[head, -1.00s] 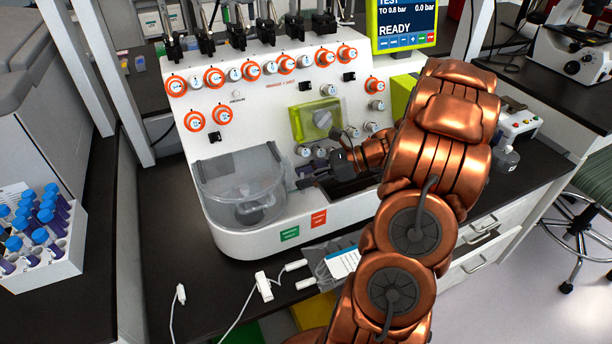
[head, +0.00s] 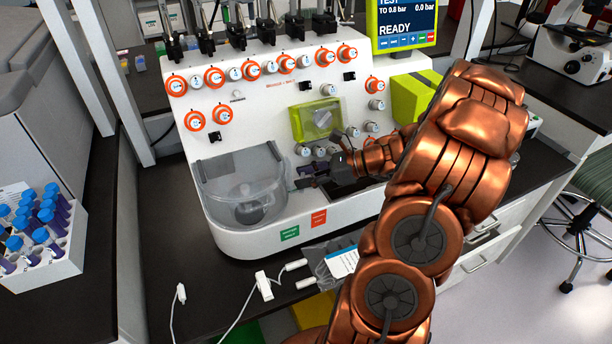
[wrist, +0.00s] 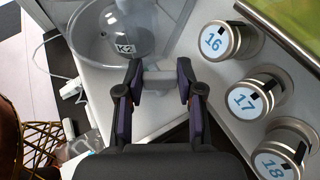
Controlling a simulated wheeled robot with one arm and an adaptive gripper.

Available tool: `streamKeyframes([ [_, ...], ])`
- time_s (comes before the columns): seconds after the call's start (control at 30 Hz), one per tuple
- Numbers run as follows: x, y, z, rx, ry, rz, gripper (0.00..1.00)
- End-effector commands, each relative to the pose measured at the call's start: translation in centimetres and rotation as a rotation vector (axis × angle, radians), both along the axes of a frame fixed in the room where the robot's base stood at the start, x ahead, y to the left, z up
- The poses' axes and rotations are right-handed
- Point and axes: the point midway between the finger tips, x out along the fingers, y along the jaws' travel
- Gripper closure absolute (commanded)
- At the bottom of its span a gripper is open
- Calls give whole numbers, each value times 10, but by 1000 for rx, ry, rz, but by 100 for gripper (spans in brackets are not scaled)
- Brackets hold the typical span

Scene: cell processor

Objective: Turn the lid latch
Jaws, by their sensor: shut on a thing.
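A clear rounded lid (head: 238,172) covers the chamber at the front left of the white cell processor. It also shows in the wrist view (wrist: 105,28), with a "K2" label on the chamber. My gripper (head: 300,183) is at the chamber's right side, low against the machine's front. In the wrist view my gripper (wrist: 160,84) has its two dark fingers closed on a short grey bar, which appears to be the lid latch (wrist: 160,77). The bar spans the gap between the fingers. How it joins the lid is hidden in the head view.
Numbered pinch valves 16, 17 (wrist: 244,98) and 18 stand close to the right of my gripper. A yellow-green block (head: 315,120) is above it. Cables and a bagged item (head: 328,262) lie on the dark counter in front. A tube rack (head: 45,262) stands at far left.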

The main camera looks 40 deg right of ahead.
Motion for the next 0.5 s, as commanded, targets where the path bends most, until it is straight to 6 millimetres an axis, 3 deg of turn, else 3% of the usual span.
streamKeyframes([
  [0.13,0,-1,0,-2,0,-1,98],
  [0.17,0,-1,0,-2,0,-1,62],
  [0.23,0,-1,0,-3,0,0,55],
  [0.5,0,0,0,-2,0,2,52],
])
